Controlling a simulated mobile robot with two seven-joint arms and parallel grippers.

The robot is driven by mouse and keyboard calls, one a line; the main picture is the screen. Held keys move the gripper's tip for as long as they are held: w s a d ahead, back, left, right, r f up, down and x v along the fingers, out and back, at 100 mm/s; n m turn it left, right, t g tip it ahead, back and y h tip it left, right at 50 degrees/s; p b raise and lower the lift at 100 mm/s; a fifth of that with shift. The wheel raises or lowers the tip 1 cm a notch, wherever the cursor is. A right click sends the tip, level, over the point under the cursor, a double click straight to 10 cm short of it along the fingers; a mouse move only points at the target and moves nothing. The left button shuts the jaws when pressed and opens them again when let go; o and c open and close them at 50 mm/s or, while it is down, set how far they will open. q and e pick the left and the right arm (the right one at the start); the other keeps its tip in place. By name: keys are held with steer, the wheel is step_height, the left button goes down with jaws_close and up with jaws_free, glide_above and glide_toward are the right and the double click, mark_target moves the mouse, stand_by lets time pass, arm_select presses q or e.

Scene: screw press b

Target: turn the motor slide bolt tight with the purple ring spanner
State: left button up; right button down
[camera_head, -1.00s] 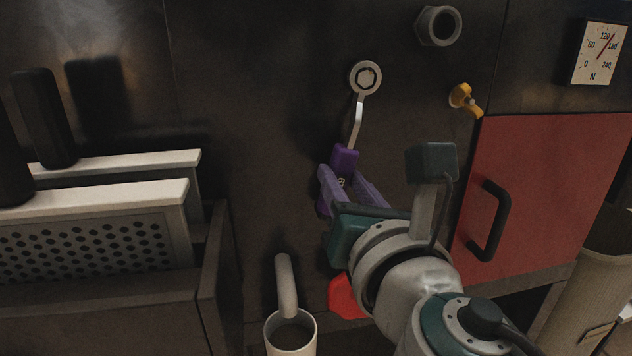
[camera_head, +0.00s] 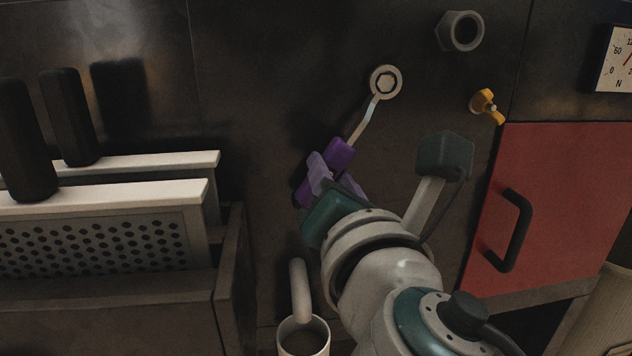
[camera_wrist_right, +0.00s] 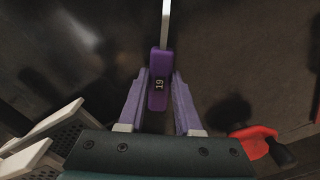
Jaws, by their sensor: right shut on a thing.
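The purple ring spanner (camera_head: 363,121) has its ring end around the motor slide bolt (camera_head: 385,83) on the dark panel. Its shank slants down and left from the bolt to the purple handle. My right gripper (camera_head: 328,172) is shut on the purple handle. In the right wrist view the handle (camera_wrist_right: 160,82), marked 19, lies between the two purple fingers of the right gripper (camera_wrist_right: 160,98). My left gripper is not in view.
A yellow wing nut (camera_head: 486,105) and a large grey hex nut (camera_head: 460,31) are on the panel right of the bolt. A red door (camera_head: 560,200) with a black handle is at right. A cup (camera_head: 303,337) stands below. A perforated tray (camera_head: 90,243) is at left.

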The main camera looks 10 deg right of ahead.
steer(key=shift+a+r, duration=0.15)
steer(key=shift+a, duration=0.05)
steer(key=shift+a+r+m, duration=0.75)
steer(key=shift+m, duration=0.55)
steer(key=shift+s+d, duration=0.1)
steer(key=shift+s, duration=0.1)
steer(key=s, duration=0.5)
steer(key=shift+s+d+f+p, duration=0.1)
steer(key=shift+s+p, duration=0.2)
steer(key=shift+p, duration=0.05)
